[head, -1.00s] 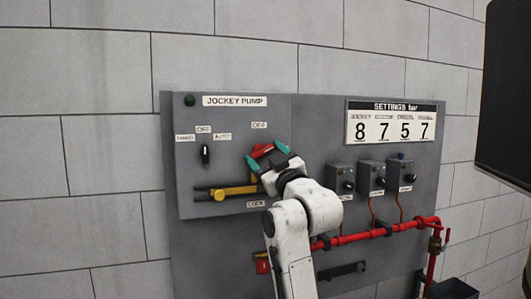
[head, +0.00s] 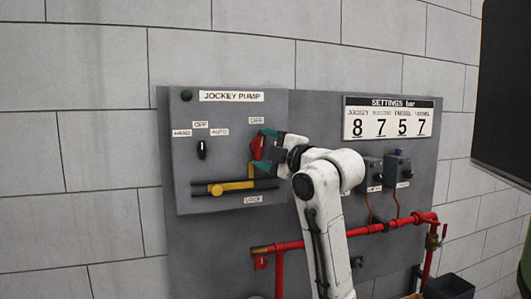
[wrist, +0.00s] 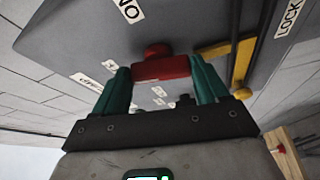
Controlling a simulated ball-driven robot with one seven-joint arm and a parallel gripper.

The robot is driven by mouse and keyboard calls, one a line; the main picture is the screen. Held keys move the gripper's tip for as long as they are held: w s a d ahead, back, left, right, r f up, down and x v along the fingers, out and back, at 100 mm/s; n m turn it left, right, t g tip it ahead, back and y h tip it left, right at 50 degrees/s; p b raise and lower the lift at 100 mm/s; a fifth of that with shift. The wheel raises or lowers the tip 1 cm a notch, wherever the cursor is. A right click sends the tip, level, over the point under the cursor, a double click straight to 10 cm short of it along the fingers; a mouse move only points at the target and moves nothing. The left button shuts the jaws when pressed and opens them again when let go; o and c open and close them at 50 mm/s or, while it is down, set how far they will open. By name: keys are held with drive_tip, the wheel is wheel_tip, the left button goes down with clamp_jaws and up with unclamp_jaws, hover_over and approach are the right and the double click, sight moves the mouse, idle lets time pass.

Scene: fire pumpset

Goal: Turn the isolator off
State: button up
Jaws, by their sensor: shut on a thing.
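The handle stands roughly upright in the head view. My gripper (head: 265,149) reaches in from the right, with one green finger near the handle's top and one near its bottom. In the wrist view my gripper (wrist: 160,83) is shut on the red handle (wrist: 161,68), which spans between the green fingers. An ON label (wrist: 128,10) shows upside down near it. Part of the handle is hidden by the gripper in the head view.
A yellow lock bar (head: 232,186) lies just below the handle, with an upright part close under it. A black selector switch (head: 201,150) is to the left. Grey switch boxes (head: 397,165) and red pipe (head: 390,226) are to the right. A dark screen (head: 510,95) hangs at far right.

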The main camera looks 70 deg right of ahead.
drive_tip(key=shift+n+g, duration=0.5)
drive_tip(key=shift+n, duration=0.6)
drive_tip(key=shift+y, duration=0.3)
drive_tip(key=o, duration=1.1)
drive_tip(key=shift+c, duration=0.2)
drive_tip(key=shift+r, duration=0.1)
drive_tip(key=b+v, duration=0.2)
drive_tip(key=v, duration=0.8)
drive_tip(key=shift+s+a+b, duration=0.25)
drive_tip(key=shift+s+b, duration=0.1)
drive_tip(key=shift+b, duration=0.05)
